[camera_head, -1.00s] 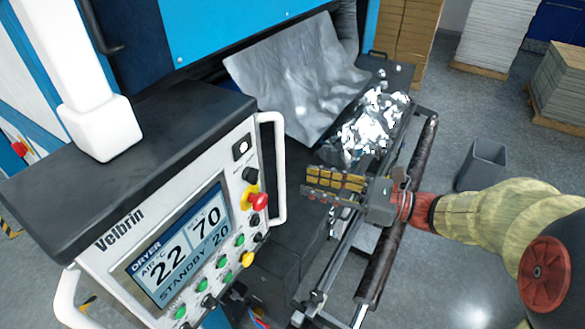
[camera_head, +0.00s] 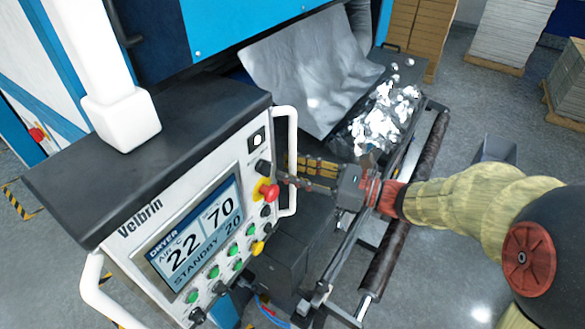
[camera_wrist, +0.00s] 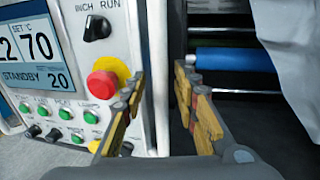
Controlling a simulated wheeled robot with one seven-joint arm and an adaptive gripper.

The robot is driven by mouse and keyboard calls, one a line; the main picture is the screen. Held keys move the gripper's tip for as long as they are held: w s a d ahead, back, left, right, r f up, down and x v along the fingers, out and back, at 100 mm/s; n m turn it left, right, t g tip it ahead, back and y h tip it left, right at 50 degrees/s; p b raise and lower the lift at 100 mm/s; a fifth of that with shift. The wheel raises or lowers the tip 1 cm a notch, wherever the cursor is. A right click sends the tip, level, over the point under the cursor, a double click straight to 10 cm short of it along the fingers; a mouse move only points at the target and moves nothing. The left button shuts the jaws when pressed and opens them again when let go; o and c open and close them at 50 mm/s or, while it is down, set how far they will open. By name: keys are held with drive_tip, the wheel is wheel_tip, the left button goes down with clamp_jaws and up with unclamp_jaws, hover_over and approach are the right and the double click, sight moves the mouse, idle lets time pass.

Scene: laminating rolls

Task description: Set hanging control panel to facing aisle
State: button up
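The hanging control panel (camera_head: 190,215) is a grey-white box with a dark top, hung from a white arm (camera_head: 110,70). Its screen and buttons face the lower right in the head view; it also shows at left in the wrist view (camera_wrist: 75,85). A white handle (camera_head: 291,130) runs down its right edge. My gripper (camera_head: 284,170) reaches this handle from the right. In the wrist view the fingers are open (camera_wrist: 160,85), with the handle (camera_wrist: 157,50) between them and a visible gap on the right side. Contact with the handle cannot be told.
A red emergency knob (camera_wrist: 103,85) sits close to the left finger. The blue machine with a silver sheet (camera_head: 310,75) and a roller (camera_head: 400,210) stand behind and beneath my arm. A grey bin (camera_head: 495,150) stands on the floor at right. A second white handle (camera_head: 95,285) is at the panel's left.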

drive_tip(key=shift+c, duration=0.7)
clamp_jaws()
